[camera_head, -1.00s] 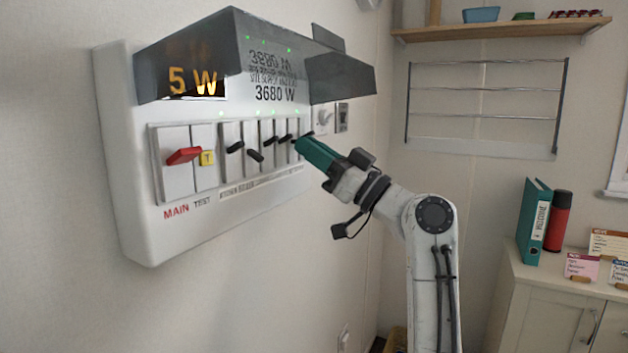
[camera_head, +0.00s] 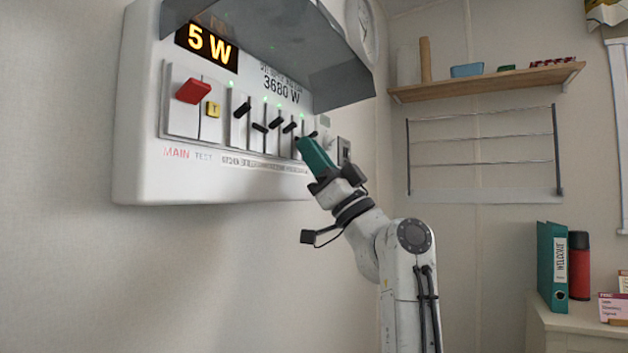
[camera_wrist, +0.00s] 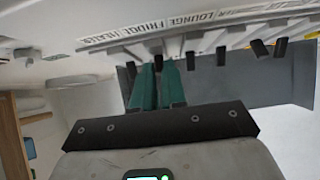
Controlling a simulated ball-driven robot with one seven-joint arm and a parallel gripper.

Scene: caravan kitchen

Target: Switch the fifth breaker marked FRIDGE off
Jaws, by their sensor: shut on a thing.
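The white breaker panel (camera_head: 145,120) hangs on the left wall in the head view. Its row of black levers (camera_head: 243,108) sits under a grey raised cover. My gripper (camera_head: 299,143) reaches the row near its right end, with teal fingers. In the wrist view my gripper (camera_wrist: 158,74) has its two fingers close together around a black lever (camera_wrist: 158,62), by the FRIDGE label (camera_wrist: 150,27). That lever is mostly hidden by the fingers in the head view, so its tilt is unclear. Another black lever (camera_head: 313,134) shows just right of the fingers.
The red main lever (camera_head: 193,91) and yellow test button (camera_head: 213,109) are on the panel's left. The display (camera_head: 207,45) reads 5 W. The grey cover (camera_head: 265,40) overhangs the levers. A wire rack (camera_head: 483,150) and shelf (camera_head: 490,80) are at right.

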